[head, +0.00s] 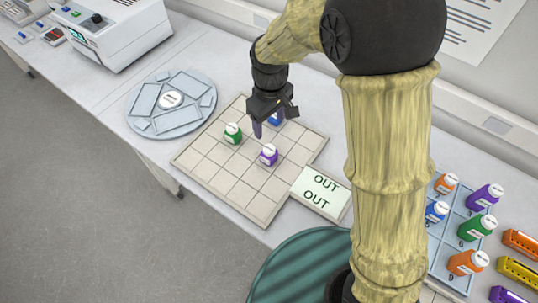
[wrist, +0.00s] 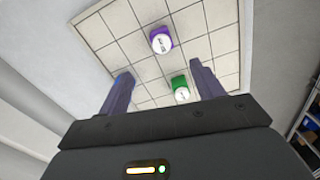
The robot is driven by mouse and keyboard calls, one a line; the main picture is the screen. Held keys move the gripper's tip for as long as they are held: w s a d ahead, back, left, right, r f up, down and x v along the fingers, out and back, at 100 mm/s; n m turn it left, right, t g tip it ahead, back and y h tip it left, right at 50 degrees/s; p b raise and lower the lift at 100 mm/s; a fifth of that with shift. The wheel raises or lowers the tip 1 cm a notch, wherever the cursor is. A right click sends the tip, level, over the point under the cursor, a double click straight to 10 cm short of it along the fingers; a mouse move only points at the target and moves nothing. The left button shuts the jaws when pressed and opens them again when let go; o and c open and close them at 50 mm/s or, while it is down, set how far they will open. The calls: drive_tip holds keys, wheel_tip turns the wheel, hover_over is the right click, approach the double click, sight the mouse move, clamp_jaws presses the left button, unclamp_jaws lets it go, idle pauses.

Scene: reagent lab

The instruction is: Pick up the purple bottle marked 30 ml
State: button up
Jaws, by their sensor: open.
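A small purple bottle with a white cap (head: 268,155) stands upright on the grid board; it also shows in the wrist view (wrist: 161,40), ahead of the fingertips. Its label is too small to read. My gripper (head: 273,119) is open and empty above the far part of the board, behind the small purple bottle. In the wrist view my gripper (wrist: 163,76) has a green bottle (wrist: 180,88) between its fingers. A blue bottle (head: 276,118) is partly hidden by my gripper.
The grid board (head: 238,196) has free squares at its near side. The green bottle (head: 233,133) stands left of the purple one. An OUT sign (head: 321,192) sits at the board's right corner. A round tray (head: 170,128) lies left; the rack (head: 442,250) holds several bottles.

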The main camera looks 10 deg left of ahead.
sight(270, 148)
wheel_tip(270, 148, down, 10)
drive_tip(key=shift+f+p, duration=0.25)
drive_tip(key=shift+p, duration=0.75)
drive_tip(key=shift+f, duration=0.1)
drive_tip(key=shift+s+f+p, duration=0.2)
drive_tip(key=shift+f+p, duration=0.9)
drive_tip(key=shift+f, duration=1.4)
drive_tip(key=shift+c, duration=0.4)
drive_tip(key=c, duration=1.1)
